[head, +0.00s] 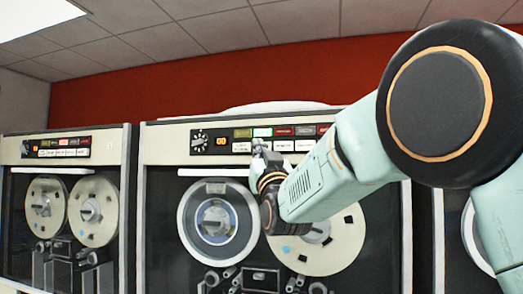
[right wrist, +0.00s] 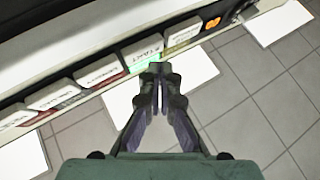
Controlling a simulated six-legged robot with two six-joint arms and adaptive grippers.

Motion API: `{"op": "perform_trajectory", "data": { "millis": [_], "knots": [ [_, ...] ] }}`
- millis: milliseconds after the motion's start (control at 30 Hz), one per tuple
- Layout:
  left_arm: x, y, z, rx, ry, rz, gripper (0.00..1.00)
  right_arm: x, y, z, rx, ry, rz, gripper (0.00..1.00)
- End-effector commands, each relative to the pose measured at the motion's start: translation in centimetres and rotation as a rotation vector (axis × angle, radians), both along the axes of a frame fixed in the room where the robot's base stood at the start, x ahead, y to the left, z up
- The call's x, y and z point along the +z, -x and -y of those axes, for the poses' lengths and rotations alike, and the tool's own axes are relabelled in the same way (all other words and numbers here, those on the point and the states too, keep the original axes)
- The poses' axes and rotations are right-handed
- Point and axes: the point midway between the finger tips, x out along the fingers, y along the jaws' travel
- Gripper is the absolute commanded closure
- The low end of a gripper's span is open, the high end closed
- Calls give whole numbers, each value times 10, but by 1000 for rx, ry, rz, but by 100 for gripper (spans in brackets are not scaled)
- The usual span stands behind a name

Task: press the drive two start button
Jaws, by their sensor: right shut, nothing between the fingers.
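The middle tape drive (head: 172,146) has a control panel with a row of white buttons under coloured indicators. The green indicator (head: 263,132) is lit bright. In the right wrist view the white start button (right wrist: 146,50) shows its lettering, with a green glow along its edge. My right gripper (head: 262,152) is shut and empty, its fingertips at the start button; it also shows in the right wrist view (right wrist: 158,70). Whether the tips touch the button cannot be told. In the head view the gripper partly covers that button. My left gripper is not in view.
Another tape drive (head: 132,205) stands at the left, with a similar panel (head: 56,147) whose indicators look dim. A rotary knob (head: 199,140) and an orange display (head: 221,141) sit left of the middle drive's buttons. Tape reels (head: 217,221) lie below. Grey floor tiles show beneath.

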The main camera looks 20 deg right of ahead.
Motion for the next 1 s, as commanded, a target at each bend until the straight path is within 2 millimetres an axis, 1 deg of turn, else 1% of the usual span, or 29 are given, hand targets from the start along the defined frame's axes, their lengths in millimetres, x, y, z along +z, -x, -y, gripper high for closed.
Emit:
{"op": "perform_trajectory", "data": {
  "millis": [267, 733, 867, 1000],
  "knots": [
    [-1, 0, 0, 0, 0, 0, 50, 1, 2, -2, 1, 1, 1, 100],
    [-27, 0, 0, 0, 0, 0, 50, -1, 35, -25, 2, 1, 2, 100],
    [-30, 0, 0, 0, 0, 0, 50, 0, 41, -28, 1, 1, 1, 100],
    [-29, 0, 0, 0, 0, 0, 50, 1, 42, -28, 0, 0, 1, 100]
  ]
}}
